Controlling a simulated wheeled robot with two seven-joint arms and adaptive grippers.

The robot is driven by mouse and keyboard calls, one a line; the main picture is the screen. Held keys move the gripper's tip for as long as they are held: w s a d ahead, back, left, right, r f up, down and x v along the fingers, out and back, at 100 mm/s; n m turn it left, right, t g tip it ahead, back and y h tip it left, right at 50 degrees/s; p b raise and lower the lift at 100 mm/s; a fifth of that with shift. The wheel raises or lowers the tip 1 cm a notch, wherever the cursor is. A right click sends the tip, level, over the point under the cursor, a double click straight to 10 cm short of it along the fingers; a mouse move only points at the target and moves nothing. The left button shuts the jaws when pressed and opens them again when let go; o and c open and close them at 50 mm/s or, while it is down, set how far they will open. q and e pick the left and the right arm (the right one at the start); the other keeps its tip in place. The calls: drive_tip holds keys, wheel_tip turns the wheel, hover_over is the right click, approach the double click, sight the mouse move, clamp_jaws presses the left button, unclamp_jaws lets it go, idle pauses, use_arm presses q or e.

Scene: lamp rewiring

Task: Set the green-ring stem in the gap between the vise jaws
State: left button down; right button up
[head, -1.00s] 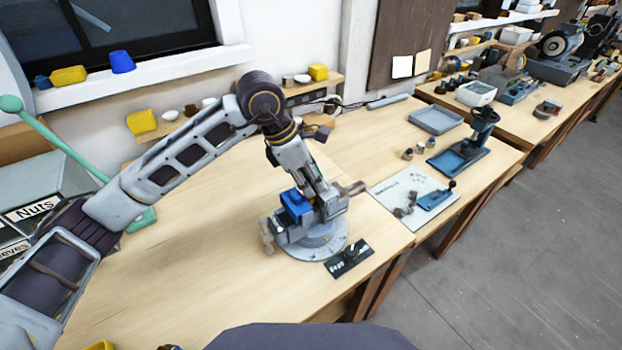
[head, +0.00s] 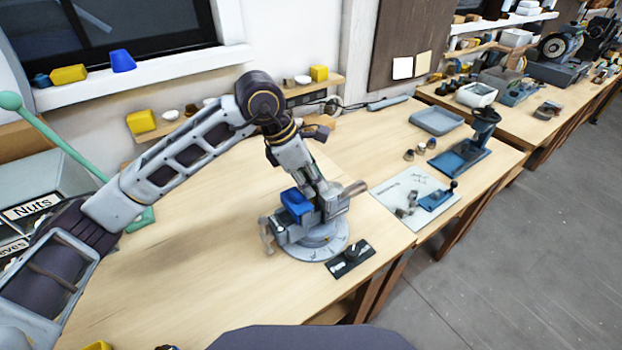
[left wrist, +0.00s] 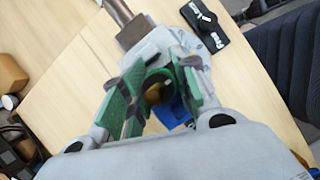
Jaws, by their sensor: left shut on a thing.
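The vise (head: 282,238) stands on a round grey base on the wooden bench, with a blue block (head: 296,201) at its top. My left gripper (head: 316,204) reaches down to the vise from above, close to the jaws. In the left wrist view its green-padded fingers (left wrist: 160,92) are shut on a small dark and brass-coloured piece (left wrist: 154,92), which I take to be the green-ring stem. The vise (left wrist: 150,48) lies right behind the fingertips there. Whether the stem is between the jaws cannot be told. My right gripper is not in view.
A black labelled plate (head: 350,259) lies just in front of the vise. A pale mat (head: 405,186) with a blue clamp (head: 437,197) is to the right. A mint-green rod (head: 58,142) slants over the Nuts bin at left. Bench left of the vise is clear.

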use_arm(q)
drive_tip(key=shift+s+f, duration=0.25)
drive_tip(key=shift+f, duration=0.3)
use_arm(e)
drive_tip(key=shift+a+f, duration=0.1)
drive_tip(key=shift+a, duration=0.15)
use_arm(q)
drive_tip(key=shift+f, duration=0.1)
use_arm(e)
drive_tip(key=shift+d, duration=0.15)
use_arm(q)
drive_tip(key=c, duration=1)
unclamp_jaws()
drive_tip(key=shift+w, duration=0.15)
drive_tip(key=shift+r, duration=0.35)
drive_tip(key=shift+a+r, duration=0.3)
drive_tip(key=shift+r, duration=0.25)
drive_tip(key=v, duration=1)
drive_tip(key=shift+r, duration=0.25)
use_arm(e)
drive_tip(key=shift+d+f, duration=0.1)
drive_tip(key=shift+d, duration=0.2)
